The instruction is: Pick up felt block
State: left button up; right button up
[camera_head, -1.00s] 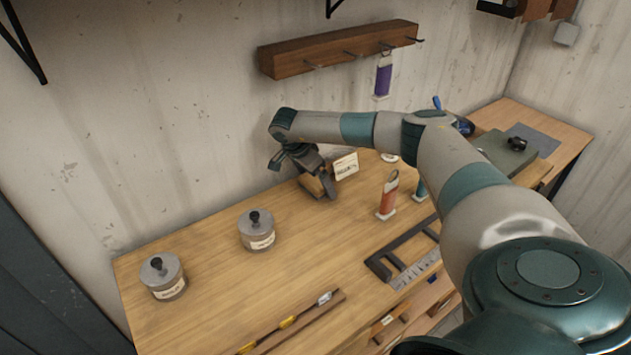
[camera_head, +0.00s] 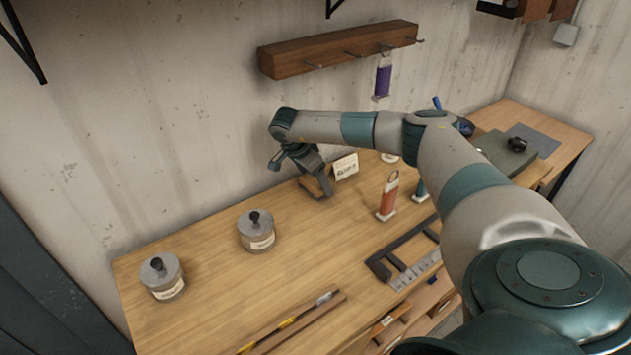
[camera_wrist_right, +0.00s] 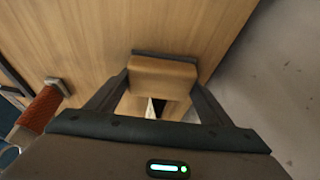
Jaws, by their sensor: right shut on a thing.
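The felt block (camera_wrist_right: 162,74) is a tan block with a grey strip along its far edge. In the right wrist view it sits between the two fingers of my right gripper (camera_head: 319,187), which are shut on its sides. In the head view the gripper is at the back of the wooden workbench, just left of a small white label card (camera_head: 346,167). The fingers hide much of the block there, and I cannot tell whether it touches the bench top. My left gripper is not in view.
Two lidded grey pots (camera_head: 257,231) stand on the left of the workbench (camera_head: 215,295). An orange-red tagged item (camera_head: 388,197) stands to the right of the gripper. A dark frame (camera_head: 392,262) lies near the front edge. A hook rail (camera_head: 340,48) is on the wall above.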

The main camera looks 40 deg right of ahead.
jog(key=shift+s+r+b, duration=0.1)
jog(key=shift+b, duration=0.3)
jog(key=shift+r+b, duration=0.3)
jog(key=shift+r, duration=0.1)
jog(key=r+b, duration=0.1)
jog(key=r, duration=0.1)
jog(key=r+b, duration=0.2)
jog(key=r, duration=0.1)
jog(key=shift+s+r, duration=0.35)
pick_arm(q)
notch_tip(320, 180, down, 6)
jog(key=b, duration=0.1)
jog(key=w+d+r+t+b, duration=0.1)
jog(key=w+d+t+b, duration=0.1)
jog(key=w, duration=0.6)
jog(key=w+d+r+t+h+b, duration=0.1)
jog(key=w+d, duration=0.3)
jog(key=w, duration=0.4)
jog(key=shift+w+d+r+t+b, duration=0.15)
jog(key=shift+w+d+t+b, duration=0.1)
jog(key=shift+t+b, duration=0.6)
pick_arm(e)
jog(key=s+a, duration=0.2)
jog(key=s, duration=1.7)
jog(key=shift+a+r, duration=0.1)
